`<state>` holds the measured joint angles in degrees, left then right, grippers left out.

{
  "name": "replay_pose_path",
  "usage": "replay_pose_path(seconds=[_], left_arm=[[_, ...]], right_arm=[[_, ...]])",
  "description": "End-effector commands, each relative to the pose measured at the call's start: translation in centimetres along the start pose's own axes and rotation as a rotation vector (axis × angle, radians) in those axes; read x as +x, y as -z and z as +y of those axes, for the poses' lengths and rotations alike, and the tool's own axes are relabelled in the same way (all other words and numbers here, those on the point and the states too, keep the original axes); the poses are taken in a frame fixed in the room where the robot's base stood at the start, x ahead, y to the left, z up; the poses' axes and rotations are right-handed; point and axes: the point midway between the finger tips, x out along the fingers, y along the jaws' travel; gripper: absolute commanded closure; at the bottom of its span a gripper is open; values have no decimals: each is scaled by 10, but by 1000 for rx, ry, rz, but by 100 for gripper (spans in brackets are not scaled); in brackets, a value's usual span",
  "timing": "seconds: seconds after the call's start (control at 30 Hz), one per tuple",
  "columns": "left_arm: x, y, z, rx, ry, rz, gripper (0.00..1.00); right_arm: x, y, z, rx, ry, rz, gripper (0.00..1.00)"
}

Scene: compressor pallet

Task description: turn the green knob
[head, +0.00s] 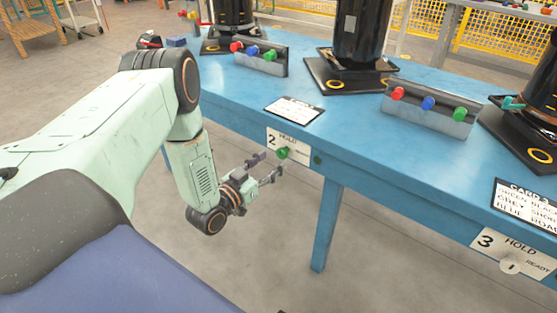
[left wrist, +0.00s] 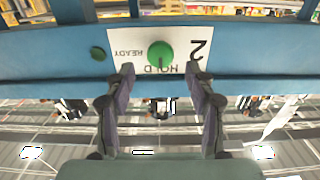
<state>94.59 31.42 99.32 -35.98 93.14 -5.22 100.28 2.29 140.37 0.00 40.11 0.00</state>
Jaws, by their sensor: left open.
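The green knob (head: 283,153) sits on a white label marked 2, HOLD and READY (head: 273,140) on the front edge of the blue table. In the left wrist view the knob (left wrist: 160,54) is round and green, with a darker green pointer mark toward HOLD. My left gripper (head: 268,166) is open and empty in front of the knob. In the left wrist view its two fingers (left wrist: 165,85) stand apart, with the knob just beyond and between their tips. No contact shows. My right gripper is not in view.
The blue table (head: 230,100) carries grey blocks with red, blue and green knobs (head: 430,108) and black cylinders on trays (head: 350,75). A small green disc (head: 318,160) sits right of the label. Another label, 3 (head: 490,243), is at the right. The floor in front is clear.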

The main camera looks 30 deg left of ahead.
Motion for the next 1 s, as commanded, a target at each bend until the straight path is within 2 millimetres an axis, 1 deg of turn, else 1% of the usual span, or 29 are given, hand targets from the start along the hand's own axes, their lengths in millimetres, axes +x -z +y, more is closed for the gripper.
replay_pose_path(seconds=[0.03, 0.1, 0.3, 0.4, 0.63, 0.67, 1.0], left_arm=[[9, -2, 0, 1, -2, 3, 45], [20, -1, -1, 1, 0, 3, 45], [38, -2, -2, -1, 1, -1, 45], [42, -1, -2, -1, 2, -1, 45], [43, 0, 0, -2, 2, -2, 45], [43, 0, 0, -2, 2, -2, 47], [42, -1, 1, -2, 2, -3, 76]], right_arm=[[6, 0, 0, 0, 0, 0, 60], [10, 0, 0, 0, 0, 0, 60], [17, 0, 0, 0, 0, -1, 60], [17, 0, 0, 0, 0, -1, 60], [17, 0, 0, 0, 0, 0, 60], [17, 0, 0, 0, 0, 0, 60], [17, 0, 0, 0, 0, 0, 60]])
